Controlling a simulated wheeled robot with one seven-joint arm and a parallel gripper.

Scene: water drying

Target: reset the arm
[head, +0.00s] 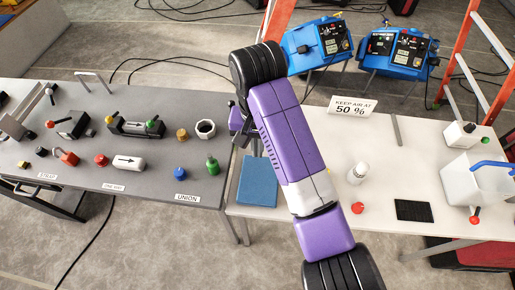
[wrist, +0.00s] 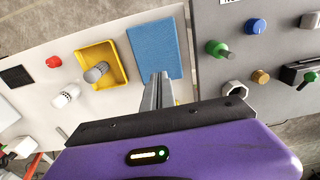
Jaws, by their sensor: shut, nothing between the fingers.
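The blue cloth also shows there (head: 257,182), just below the wrist.
A yellow tray (wrist: 84,54) holding a grey-white cylinder (wrist: 96,72) lies beside the cloth; my arm hides it in the head view. A white bottle (head: 357,174), red cap (head: 357,208) and black pad (head: 414,211) are right. The grey table (head: 130,200) holds several valves and fittings.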

